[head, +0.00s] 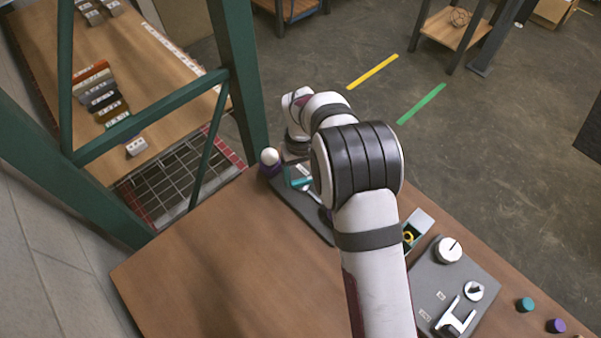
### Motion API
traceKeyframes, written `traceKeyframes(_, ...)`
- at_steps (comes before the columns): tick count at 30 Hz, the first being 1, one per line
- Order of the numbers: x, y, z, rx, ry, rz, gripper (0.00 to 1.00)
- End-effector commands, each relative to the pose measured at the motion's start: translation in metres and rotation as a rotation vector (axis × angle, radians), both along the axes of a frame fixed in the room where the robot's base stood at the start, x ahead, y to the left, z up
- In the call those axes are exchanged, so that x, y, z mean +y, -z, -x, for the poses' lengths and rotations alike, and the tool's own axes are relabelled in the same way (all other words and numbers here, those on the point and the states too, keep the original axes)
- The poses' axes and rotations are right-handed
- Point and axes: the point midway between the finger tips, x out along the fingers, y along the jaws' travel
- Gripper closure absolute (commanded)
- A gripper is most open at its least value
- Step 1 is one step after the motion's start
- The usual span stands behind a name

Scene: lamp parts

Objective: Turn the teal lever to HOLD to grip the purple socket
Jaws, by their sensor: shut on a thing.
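The teal lever (301,183) shows as a small teal piece on a dark grey plate (312,213) at the table's far edge. The purple socket (268,170) stands at the plate's far left corner, with a white ball-shaped part (269,156) on top. My gripper (298,166) is low over the plate, right of the socket and at the lever, and is shut on it. The fingertips are small and partly hidden by my arm, so the lever's exact angle and any markings cannot be read.
A small open box (419,227) with a yellow ring stands right of my arm. A grey board (452,285) carries a white knob and a white bracket. Teal (525,304) and purple (556,325) caps stand at right. A green post (238,70) rises behind the table. The left tabletop is clear.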

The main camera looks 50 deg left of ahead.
Motion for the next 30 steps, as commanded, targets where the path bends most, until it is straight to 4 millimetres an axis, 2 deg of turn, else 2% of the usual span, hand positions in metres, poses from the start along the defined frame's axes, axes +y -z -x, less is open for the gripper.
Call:
traceKeyframes(6,0.0007,-0.0008,-0.0006,0.000,0.167,-0.003,0.83)
traceKeyframes(15,0.0001,-0.0010,-0.0018,-0.001,0.323,-0.004,0.83)
traceKeyframes(30,-0.0001,-0.0012,-0.0025,-0.001,0.389,-0.004,0.83)
